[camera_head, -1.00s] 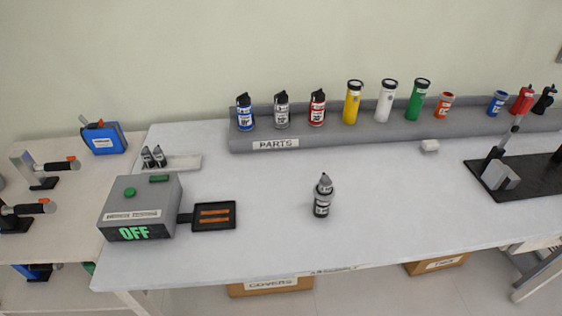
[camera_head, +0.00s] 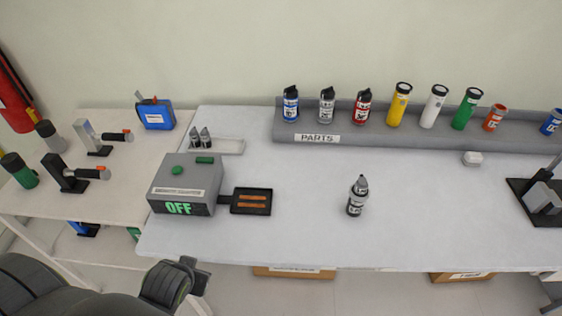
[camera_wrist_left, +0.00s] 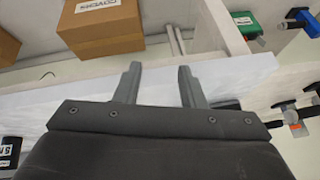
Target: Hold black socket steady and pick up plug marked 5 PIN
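My left gripper (camera_wrist_left: 158,72) is open and empty in the left wrist view, its fingers apart near the table edge. In the head view my left gripper (camera_head: 190,274) is at the lower left, in front of the table's front edge and apart from the parts. A grey and black connector-like part (camera_head: 357,196) stands upright on the table's middle. Blue (camera_head: 290,104), grey (camera_head: 326,105) and red (camera_head: 362,106) black-topped parts stand on the rack. Their labels are too small to read, so I cannot tell which is 5 PIN. No black socket is identifiable. My right gripper is not in view.
A grey box reading OFF (camera_head: 185,186) with a black tray (camera_head: 251,201) stands at the left. The PARTS rack (camera_head: 290,137) also holds several coloured cylinders. A black fixture (camera_head: 541,203) is at the right edge. The table's centre is mostly clear.

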